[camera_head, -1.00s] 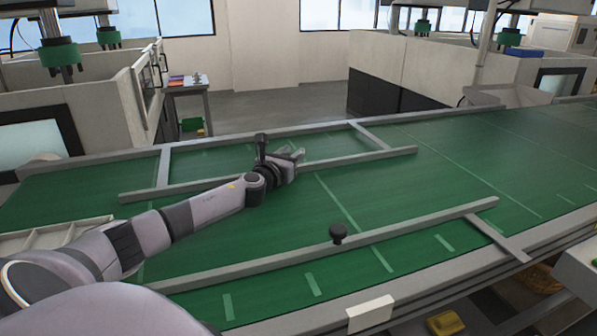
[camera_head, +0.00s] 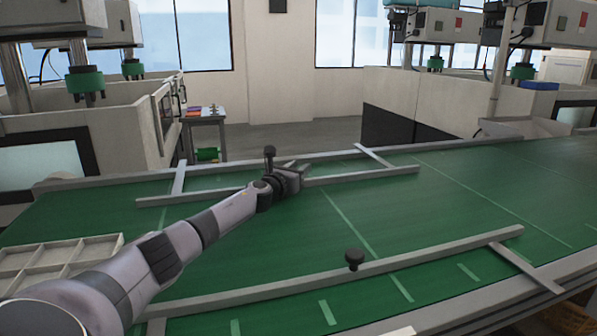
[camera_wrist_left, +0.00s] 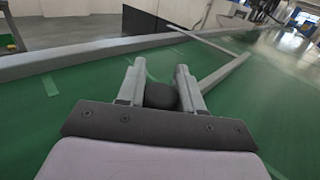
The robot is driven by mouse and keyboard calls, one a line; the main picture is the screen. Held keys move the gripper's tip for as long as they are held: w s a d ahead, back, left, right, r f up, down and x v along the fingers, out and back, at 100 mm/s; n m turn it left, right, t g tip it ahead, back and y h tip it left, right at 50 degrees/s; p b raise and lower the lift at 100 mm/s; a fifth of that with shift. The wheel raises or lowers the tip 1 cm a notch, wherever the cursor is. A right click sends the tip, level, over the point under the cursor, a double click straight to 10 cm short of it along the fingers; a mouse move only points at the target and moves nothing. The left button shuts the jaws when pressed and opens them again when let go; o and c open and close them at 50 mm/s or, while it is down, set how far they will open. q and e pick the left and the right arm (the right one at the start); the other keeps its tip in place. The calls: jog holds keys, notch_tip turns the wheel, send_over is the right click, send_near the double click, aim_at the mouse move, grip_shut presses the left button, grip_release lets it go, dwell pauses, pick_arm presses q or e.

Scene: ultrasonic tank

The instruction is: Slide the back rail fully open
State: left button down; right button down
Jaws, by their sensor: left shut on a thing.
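The back rail (camera_head: 361,176) is a long grey bar lying across the green conveyor belt, held by two flat cross arms near the back edge. In the left wrist view it shows as a grey bar (camera_wrist_left: 226,72) to the right of the fingers. My left gripper (camera_head: 293,171) is at the middle of this rail. In the wrist view its two grey fingers (camera_wrist_left: 160,88) are shut on a round black knob (camera_wrist_left: 161,96). The fingers hide the knob in the head view. My right gripper is in no view.
The front rail (camera_head: 430,254) lies nearer to me, with a black knob (camera_head: 354,259) on it. A compartment tray (camera_head: 60,264) stands at the left. The belt (camera_head: 345,225) between the rails is clear. A raised edge (camera_head: 330,155) runs along the back.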

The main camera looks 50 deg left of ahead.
pick_arm(q)
jog(key=shift+a, duration=0.1)
jog(key=c, duration=0.8)
grip_release()
jog(key=shift+r, duration=0.15)
jog(key=shift+r+p, duration=3.7)
jog(key=shift+r, duration=6.2)
